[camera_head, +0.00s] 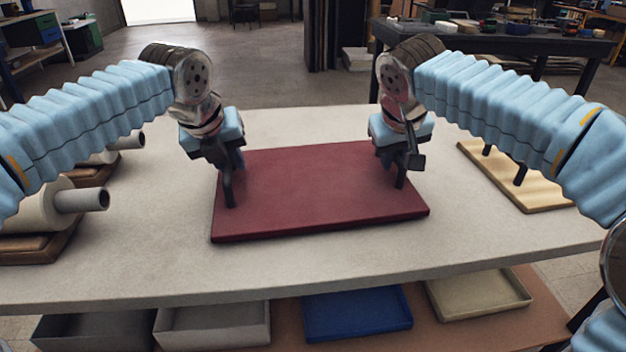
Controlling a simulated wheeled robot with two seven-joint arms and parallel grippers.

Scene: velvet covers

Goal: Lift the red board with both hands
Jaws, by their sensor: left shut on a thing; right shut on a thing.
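The red board (315,195) is a flat dark-red rectangle in the middle of the light table. It looks level, and its front edge seems to lie at or very close to the table top; I cannot tell if there is a gap. My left gripper (229,195) is shut on the board's left side. My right gripper (402,178) is shut on the board's right side. The grippers and wrists hide small parts of the board's left and right edges.
The pale table (150,235) is clear in front of the board. White rolls (45,207) on wooden bases stand at the left. A wooden board with black pegs (515,178) lies at the right. Grey, blue (357,312) and cream trays sit on a shelf below.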

